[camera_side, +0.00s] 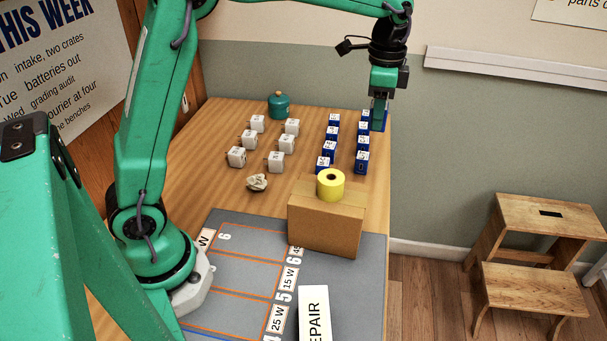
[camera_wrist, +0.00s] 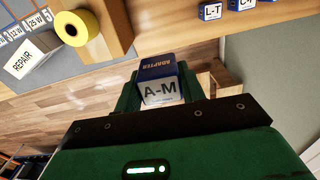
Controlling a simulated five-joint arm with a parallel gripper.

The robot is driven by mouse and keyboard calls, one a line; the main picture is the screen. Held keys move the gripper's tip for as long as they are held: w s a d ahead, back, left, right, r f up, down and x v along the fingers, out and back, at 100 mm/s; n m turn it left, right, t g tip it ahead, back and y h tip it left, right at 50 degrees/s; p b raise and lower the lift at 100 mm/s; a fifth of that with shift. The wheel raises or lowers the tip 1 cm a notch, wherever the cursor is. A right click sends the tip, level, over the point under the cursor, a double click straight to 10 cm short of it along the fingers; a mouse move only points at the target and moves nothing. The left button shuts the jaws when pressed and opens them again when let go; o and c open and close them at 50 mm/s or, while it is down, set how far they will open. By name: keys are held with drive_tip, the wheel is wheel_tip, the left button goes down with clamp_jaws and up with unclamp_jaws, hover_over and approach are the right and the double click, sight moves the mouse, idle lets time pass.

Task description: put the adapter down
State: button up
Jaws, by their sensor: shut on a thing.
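My gripper (camera_side: 379,106) hangs at the back right end of the table in the side view. It is shut on the adapter (camera_side: 383,121), a blue box mostly hidden behind the jaws there. In the wrist view the adapter (camera_wrist: 158,80) sits between the green jaws of my gripper (camera_wrist: 160,88). Several blue-and-white boxes (camera_side: 362,157) stand in two rows just left of and in front of my gripper. I cannot tell whether the adapter touches the table.
A cardboard box (camera_side: 325,222) carries a yellow tape roll (camera_side: 330,183). A grey marked mat (camera_side: 222,279) and a REPAIR block (camera_side: 316,314) lie nearer.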

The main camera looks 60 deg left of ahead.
drive_tip(key=s+d+m, duration=0.3)
drive_tip(key=s+d, duration=0.4)
drive_tip(key=d, duration=0.3)
drive_tip(key=m, duration=0.5)
hover_over(318, 313)
wheel_tip(318, 313, down, 5)
drive_tip(key=shift+f, duration=0.3)
drive_tip(key=shift+f, duration=0.1)
drive_tip(key=shift+f, duration=3.85)
drive_tip(key=shift+f, duration=0.2)
